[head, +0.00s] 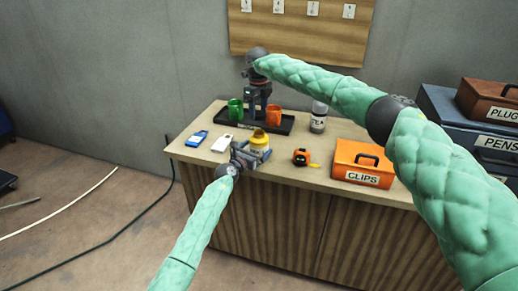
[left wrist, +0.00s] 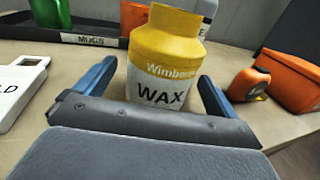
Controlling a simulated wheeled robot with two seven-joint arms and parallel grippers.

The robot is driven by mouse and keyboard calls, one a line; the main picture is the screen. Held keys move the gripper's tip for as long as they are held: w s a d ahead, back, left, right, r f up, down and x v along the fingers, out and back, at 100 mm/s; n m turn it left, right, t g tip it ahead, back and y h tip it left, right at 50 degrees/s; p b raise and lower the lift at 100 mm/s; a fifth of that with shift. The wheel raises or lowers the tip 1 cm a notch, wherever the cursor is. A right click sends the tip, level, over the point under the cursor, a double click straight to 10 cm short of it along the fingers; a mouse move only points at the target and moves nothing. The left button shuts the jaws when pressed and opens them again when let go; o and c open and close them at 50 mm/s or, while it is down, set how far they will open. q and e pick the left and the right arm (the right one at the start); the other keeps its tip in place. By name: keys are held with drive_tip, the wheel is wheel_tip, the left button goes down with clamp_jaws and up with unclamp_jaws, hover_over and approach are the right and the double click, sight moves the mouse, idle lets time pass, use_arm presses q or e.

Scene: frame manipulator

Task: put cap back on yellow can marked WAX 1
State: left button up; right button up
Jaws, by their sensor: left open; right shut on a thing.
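The yellow wax can (head: 260,142) stands upright near the table's left front edge. My left gripper (head: 246,151) is open, with one finger on each side of the can (left wrist: 155,90). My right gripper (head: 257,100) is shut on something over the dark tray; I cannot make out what. I see no loose cap.
Green (head: 235,111) and orange (head: 273,115) mugs stand on the dark tray (head: 288,127) behind the can. A bottle (head: 318,118), tape measure (head: 301,157) and orange CLIPS box (head: 361,163) are to the right. Blue (head: 197,138) and white (head: 222,143) tagged items lie left.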

use_arm(q)
drive_tip(key=shift+x, duration=1.3)
drive_tip(key=c, duration=1.4)
drive_tip(key=shift+c, duration=0.2)
use_arm(e)
hover_over(258, 132)
drive_tip(key=shift+w+f, duration=0.1)
drive_tip(key=shift+f, duration=2.35)
drive_tip(key=shift+f, duration=0.85)
drive_tip(key=shift+f, duration=0.6)
